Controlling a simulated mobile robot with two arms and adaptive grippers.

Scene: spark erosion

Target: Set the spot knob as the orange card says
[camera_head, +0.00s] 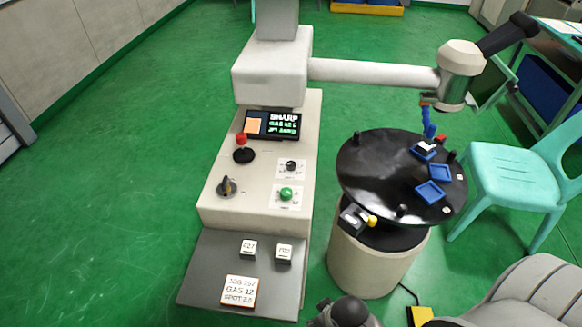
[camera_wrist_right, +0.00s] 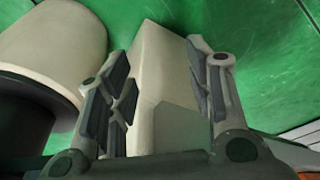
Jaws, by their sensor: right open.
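The orange-edged card (camera_head: 239,291) lies on the dark grey front shelf of the machine. It seems to read "JOB 257, GAS 12, SPOT 2.0"; the print is small. On the cream sloped panel are a black knob (camera_head: 291,166) and, below it, a green knob (camera_head: 286,194), each on a white scale plate. The scale labels and pointer positions are too small to read, so I cannot tell which is the spot knob. My right gripper (camera_head: 322,311) is at the bottom edge, beside the shelf's right end. In the right wrist view my right gripper (camera_wrist_right: 165,95) is open and empty.
A dark selector (camera_head: 227,187) and a red-topped lever (camera_head: 242,143) stand left of the knobs, below a lit display (camera_head: 272,124). Two small labelled blocks (camera_head: 248,249) (camera_head: 284,254) sit on the shelf. A round black table (camera_head: 365,180) with blue trays stands to the right.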

